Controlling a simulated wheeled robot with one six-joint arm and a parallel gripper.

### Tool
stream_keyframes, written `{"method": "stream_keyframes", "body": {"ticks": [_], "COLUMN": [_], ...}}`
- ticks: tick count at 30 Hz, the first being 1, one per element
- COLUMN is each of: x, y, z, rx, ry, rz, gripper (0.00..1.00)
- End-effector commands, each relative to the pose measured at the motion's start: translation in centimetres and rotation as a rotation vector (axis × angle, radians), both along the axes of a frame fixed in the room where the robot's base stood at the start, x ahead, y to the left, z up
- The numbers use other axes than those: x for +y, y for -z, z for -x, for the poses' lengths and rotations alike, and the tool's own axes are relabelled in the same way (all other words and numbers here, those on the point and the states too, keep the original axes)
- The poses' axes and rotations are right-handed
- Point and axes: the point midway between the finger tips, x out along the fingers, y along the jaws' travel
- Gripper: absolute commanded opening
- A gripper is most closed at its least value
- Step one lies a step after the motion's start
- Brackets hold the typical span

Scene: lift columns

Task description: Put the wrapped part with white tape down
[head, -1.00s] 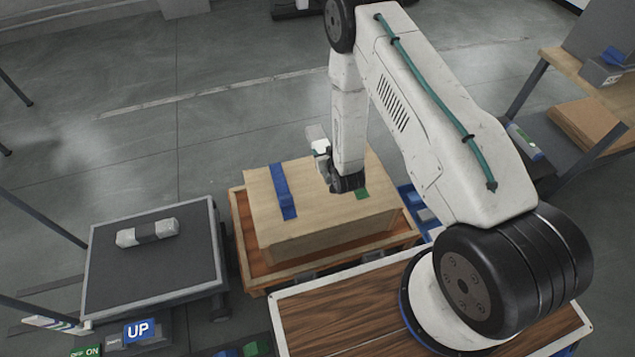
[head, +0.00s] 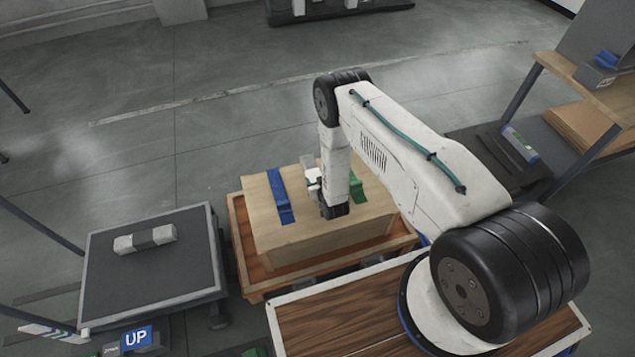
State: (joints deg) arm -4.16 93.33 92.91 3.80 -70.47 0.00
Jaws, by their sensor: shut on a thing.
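My gripper (head: 313,180) is low over the wooden box (head: 335,240), between its blue strip and green strip. It is shut on a small pale thing (head: 308,163), which shows just beyond the fingers and is partly hidden by them. Its tape colour is too small to tell, and I cannot tell whether it touches the box top. Another wrapped part (head: 145,239), pale with a darker grey band around its middle, lies on the dark-topped table (head: 150,280) at the left.
The blue strip (head: 281,196) and green strip (head: 356,187) lie across the box top. The box stands in a wooden tray (head: 240,240). A blue UP sign (head: 137,337) is at the bottom left. A shelf unit (head: 585,75) stands at the right. Much of the left table is bare.

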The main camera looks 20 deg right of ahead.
Motion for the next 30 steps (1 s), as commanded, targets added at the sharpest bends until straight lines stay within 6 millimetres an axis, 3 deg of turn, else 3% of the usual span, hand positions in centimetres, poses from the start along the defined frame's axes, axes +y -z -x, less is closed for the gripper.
{"method": "stream_keyframes", "body": {"ticks": [4,15,16,18,30], "x": [0.0,0.0,0.0,0.0,0.0], "y": [1.3,1.6,1.7,1.7,1.1], "z": [-0.1,-0.1,0.0,0.0,0.6], "rx": [-0.002,-0.002,0.0,0.0,0.001], "ry": [0.0,0.0,0.0,0.0,0.0], "rz": [0.0,0.0,0.0,0.0,0.0], "gripper": [0.15,0.15,0.62,0.78,0.78]}}
